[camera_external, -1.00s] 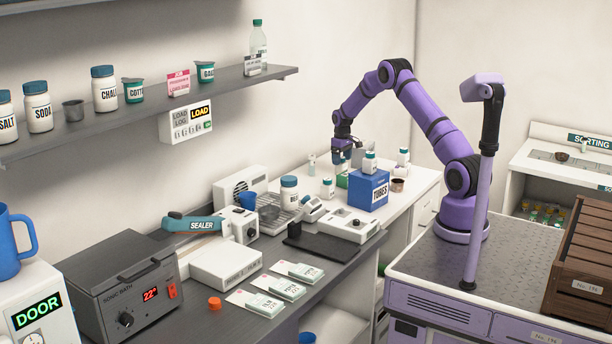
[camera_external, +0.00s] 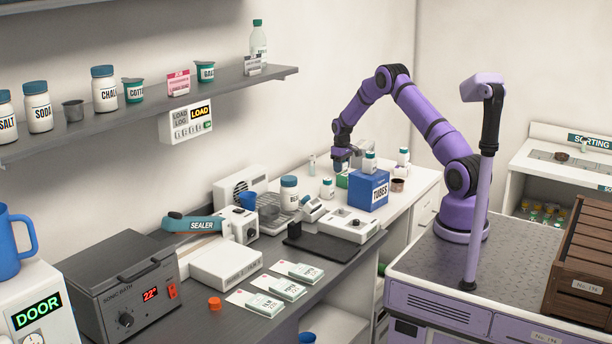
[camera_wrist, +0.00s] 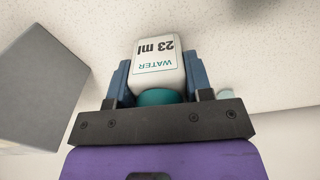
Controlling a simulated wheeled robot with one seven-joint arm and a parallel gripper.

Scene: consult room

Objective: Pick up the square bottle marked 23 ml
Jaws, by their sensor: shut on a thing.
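The square bottle marked 23 ml (camera_wrist: 156,68) is white with a teal cap and a label reading WATER. In the wrist view it sits between the two blue fingers of my gripper (camera_wrist: 158,82), which is shut on it. The cap points toward the palm. In the external view my gripper (camera_external: 341,166) is low over the far part of the white counter, behind the blue TUBES box. The bottle cannot be made out there.
The blue TUBES box (camera_external: 368,190) stands just in front of my gripper, with small white bottles around it. A grey block (camera_wrist: 43,88) is close on the left in the wrist view. A small white bottle (camera_external: 327,188) stands left of the box.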

